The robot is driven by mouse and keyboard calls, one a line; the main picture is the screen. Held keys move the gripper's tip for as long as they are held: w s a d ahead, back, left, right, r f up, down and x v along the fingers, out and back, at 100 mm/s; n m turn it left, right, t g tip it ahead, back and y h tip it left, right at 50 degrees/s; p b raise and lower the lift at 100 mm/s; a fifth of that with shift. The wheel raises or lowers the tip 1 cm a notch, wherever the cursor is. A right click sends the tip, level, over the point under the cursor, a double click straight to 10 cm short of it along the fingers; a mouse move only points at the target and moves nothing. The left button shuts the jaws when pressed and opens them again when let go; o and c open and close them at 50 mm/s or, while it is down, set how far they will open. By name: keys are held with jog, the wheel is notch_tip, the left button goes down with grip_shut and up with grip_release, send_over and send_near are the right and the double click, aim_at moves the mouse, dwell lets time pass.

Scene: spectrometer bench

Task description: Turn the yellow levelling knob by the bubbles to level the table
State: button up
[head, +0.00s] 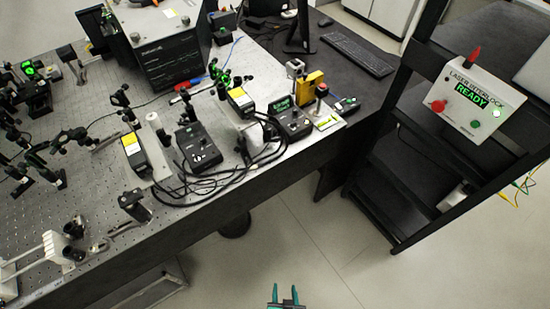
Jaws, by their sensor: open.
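My gripper (284,293) shows at the bottom edge of the head view, with two teal fingers apart and nothing between them. It is over the floor, well short of the optical table (262,180). A yellow block-like part (309,88) stands near the table's right corner; I cannot tell whether it is the levelling knob. A small plate with a yellow-green patch (327,122) lies at that corner. Bubbles are too small to make out, so I cannot tell whether the table is level.
Black control boxes (200,150) and loose black cables (235,167) lie along the table's front edge. A black rack (400,190) with a laser interlock box (470,98) reading READY stands at right. The floor (290,235) between is clear.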

jog(key=s+a+r+t, duration=0.1)
jog(key=r+t, duration=0.1)
jog(key=r, duration=0.9)
jog(key=s+a+r+n+t, duration=0.1)
jog(key=r+t, duration=0.1)
jog(key=r, duration=1)
jog(key=s+a+r+t, duration=0.1)
jog(key=s+r+t, duration=0.1)
jog(key=r, duration=1)
jog(key=shift+a+r+t, duration=0.2)
jog(key=shift+a+t, duration=0.05)
jog(key=shift+t, duration=0.35)
jog(key=shift+c, duration=1.2)
jog(key=shift+f, duration=0.1)
jog(key=shift+c, duration=0.4)
